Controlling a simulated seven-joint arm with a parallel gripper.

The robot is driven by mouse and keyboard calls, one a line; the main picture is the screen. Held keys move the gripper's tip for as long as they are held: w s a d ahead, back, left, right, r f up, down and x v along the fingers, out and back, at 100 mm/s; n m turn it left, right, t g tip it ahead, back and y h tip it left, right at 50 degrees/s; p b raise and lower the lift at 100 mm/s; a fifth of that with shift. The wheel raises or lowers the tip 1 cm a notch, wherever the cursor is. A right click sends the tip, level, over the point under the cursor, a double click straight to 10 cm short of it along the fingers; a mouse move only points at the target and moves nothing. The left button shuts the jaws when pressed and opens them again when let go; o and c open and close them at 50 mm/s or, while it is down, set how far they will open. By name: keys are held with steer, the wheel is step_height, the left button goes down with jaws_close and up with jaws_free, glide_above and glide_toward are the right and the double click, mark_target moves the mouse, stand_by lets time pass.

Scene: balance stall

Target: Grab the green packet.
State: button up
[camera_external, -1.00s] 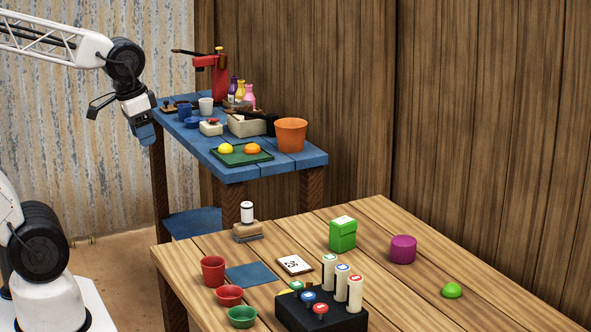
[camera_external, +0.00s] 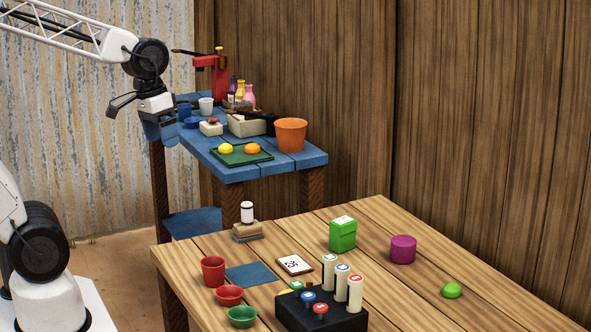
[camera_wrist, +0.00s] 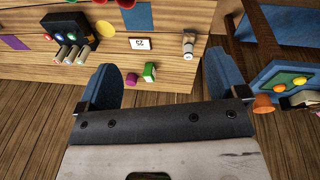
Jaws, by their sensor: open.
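The green packet (camera_external: 342,236) is a box-like block with a white top. It stands upright on the wooden table, left of a purple cylinder. In the wrist view the green packet (camera_wrist: 150,72) lies between the fingers but far beyond them, down on the table near its edge. My gripper (camera_external: 160,133) is high in the air at the left, in front of the blue side table, well away from the packet. In the wrist view its two blue fingers (camera_wrist: 160,85) are spread apart with nothing between them.
The wooden table (camera_external: 440,290) also holds the purple cylinder (camera_external: 403,249), a green ball-like piece (camera_external: 452,290), a stamp (camera_external: 247,222), a black rack (camera_external: 320,315) with tall markers, and small cups (camera_external: 213,270). The blue table (camera_external: 310,160) is crowded. Room behind the packet is clear.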

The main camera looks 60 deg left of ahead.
steer(key=w+d+f+n+g+h, duration=0.1)
steer(key=w+d+f+n+h, duration=0.1)
steer(key=w, duration=0.3)
steer(key=w+d+f+n+g+h, duration=0.1)
steer(key=w+n, duration=0.1)
steer(key=w, duration=0.3)
steer(key=n+t+h, duration=0.3)
steer(key=n+h, duration=0.6)
steer(key=n, duration=0.6)
glide_toward(343, 226)
steer(key=shift+w+a+f, duration=0.15)
steer(key=shift+w+f, duration=0.35)
steer(key=shift+f, duration=0.1)
steer(key=shift+w+a+f, duration=0.15)
steer(key=shift+w+f, duration=0.4)
steer(key=shift+x, duration=1.3)
steer(key=shift+x, duration=2.6)
